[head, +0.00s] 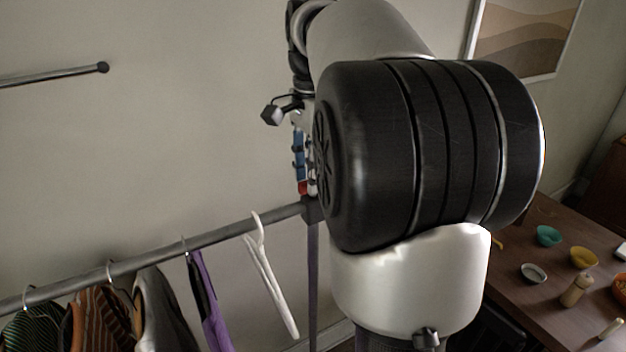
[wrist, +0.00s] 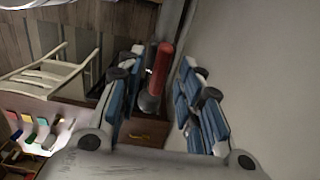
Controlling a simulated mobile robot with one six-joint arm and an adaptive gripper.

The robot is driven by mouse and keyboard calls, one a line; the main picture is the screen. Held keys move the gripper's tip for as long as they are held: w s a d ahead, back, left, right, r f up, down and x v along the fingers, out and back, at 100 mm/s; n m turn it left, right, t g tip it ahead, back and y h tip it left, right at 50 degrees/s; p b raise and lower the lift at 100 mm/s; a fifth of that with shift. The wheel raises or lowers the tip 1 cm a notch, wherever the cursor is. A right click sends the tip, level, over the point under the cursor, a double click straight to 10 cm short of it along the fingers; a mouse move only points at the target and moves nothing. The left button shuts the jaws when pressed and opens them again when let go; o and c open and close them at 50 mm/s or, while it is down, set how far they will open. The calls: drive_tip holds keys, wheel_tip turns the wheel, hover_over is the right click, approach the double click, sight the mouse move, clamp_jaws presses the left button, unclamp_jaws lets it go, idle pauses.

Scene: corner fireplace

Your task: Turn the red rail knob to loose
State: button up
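The red rail knob (wrist: 161,68) is a red bar on a dark grey round base. In the wrist view it stands slightly tilted between the blue-padded fingers of my gripper (wrist: 162,60). The fingers are apart, with a visible gap between the knob and the right finger. I cannot tell whether the left finger touches it. In the head view a small red part of the knob (head: 303,187) shows at the rail's end, just below the blue pads of my gripper (head: 299,155). My arm hides the rest.
The clothes rail (head: 150,258) carries several garments and an empty white hanger (head: 268,275). A plain wall is close behind. A brown table (head: 530,290) with small bowls stands at right. The wrist view shows a pale wooden chair (wrist: 60,75).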

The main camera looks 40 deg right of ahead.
drive_tip(key=shift+f, duration=0.5)
clamp_jaws()
